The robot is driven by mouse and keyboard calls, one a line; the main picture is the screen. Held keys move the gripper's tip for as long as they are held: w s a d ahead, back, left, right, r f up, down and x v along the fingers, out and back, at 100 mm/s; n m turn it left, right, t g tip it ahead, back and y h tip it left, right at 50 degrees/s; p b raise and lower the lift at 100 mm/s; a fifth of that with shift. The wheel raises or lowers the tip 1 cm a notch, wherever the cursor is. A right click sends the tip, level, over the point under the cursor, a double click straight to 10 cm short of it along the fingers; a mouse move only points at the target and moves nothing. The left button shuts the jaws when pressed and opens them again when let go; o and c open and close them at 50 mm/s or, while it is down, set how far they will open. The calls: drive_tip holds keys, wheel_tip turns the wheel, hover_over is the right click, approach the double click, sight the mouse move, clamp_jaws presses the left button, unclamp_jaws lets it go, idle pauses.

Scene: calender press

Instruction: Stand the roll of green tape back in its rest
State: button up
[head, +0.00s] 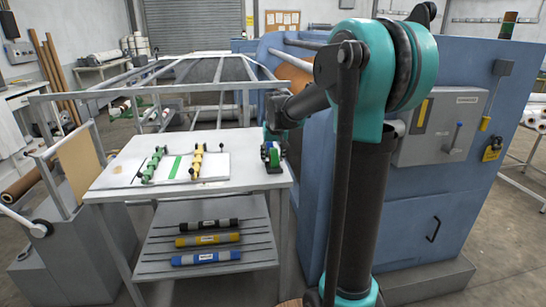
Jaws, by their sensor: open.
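A small green roll, which looks like the green tape (273,157), shows at the right end of the white table, beside a blue piece (264,153). A small black stand, likely the rest (274,168), is just below them. Whether the tape sits in the stand or only in front of it is too small to tell. My gripper (271,143) is open and points down just above the green roll. Its fingers are small and dark here, and I cannot tell whether they touch the roll.
A white board on the table (112,180) carries a green-and-black roller (152,165), a green strip (175,167) and a yellow-and-black roller (196,160). Black, yellow and blue rolls lie on the lower shelf (160,268). The blue press cabinet (400,215) stands close at right.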

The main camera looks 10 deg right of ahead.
drive_tip(key=v, duration=1.2)
drive_tip(key=shift+s+f, duration=0.1)
drive_tip(key=s+d+f, duration=0.2)
drive_tip(key=s+f, duration=1.1)
drive_tip(key=s+d+f, duration=0.2)
drive_tip(key=s+f, duration=1.2)
